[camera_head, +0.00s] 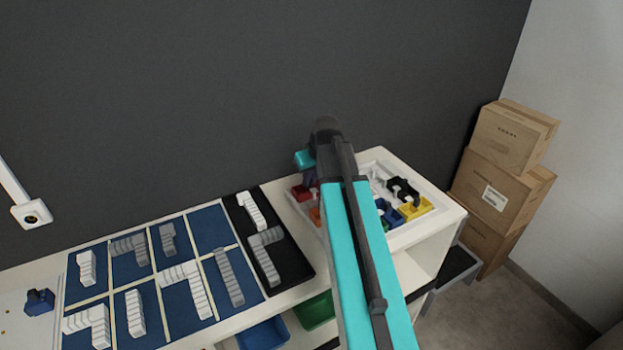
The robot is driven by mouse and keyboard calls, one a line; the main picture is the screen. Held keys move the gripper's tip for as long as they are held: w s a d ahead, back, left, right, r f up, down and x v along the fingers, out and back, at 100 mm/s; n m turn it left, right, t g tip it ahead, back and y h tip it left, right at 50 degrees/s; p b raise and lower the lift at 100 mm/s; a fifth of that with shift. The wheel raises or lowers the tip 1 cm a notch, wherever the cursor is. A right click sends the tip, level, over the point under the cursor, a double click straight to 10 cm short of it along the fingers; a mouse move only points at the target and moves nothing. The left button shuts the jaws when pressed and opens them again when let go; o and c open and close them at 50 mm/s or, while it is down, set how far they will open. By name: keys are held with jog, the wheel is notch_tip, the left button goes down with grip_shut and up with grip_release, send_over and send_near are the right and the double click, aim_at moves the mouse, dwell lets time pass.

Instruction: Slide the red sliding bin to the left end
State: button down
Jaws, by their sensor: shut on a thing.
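A small red bin (302,193) shows at the back left of a white-rimmed tray (437,214) on the right end of the counter. My arm crosses in front of the tray and hides its middle. My gripper (311,180) shows only in small part as a dark shape left of my arm, down at the red bin. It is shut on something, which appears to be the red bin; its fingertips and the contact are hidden.
The tray also holds yellow (415,208), blue, orange and black pieces. Left of it lie a black mat (292,275) and a blue gridded board (210,230) with white and grey blocks. Blue (262,335) and green (315,312) bins sit below. Cartons (500,190) stand right.

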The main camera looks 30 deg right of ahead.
jog(key=shift+a, duration=0.35)
jog(key=c, duration=1.8)
grip_release()
jog(key=shift+s+a, duration=0.1)
jog(key=shift+o, duration=0.2)
jog(key=shift+d, duration=0.25)
jog(key=b+v, duration=0.2)
jog(key=v, duration=1.1)
jog(key=shift+s+r+b, duration=0.2)
jog(key=shift+r+b, duration=0.1)
jog(key=shift+b, duration=0.05)
